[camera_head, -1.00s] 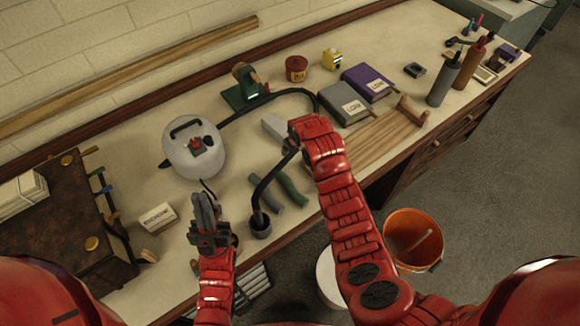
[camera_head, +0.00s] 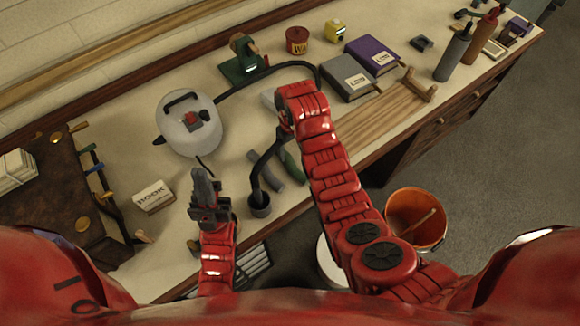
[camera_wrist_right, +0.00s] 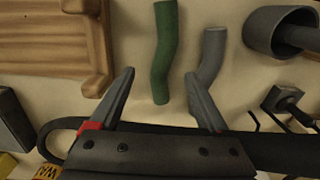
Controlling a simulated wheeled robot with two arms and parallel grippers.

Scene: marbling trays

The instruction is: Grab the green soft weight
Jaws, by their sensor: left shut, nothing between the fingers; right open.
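The green soft weight (camera_wrist_right: 165,45) is a slightly bent tube lying on the bench top. In the head view the green weight (camera_head: 293,168) is partly hidden by my right arm. My right gripper (camera_wrist_right: 158,76) is open; in the wrist view its fingertips show on either side of the green weight's near end, with nothing gripped. I cannot tell how high they are above it. A grey soft weight (camera_wrist_right: 208,62) lies just beside the green one, close to one fingertip. My left gripper (camera_head: 204,178) is shut and empty near the bench's front.
A white tank (camera_head: 188,128), a box (camera_head: 153,197) and books (camera_head: 349,78) are around. An orange bucket (camera_head: 415,213) stands off the bench.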

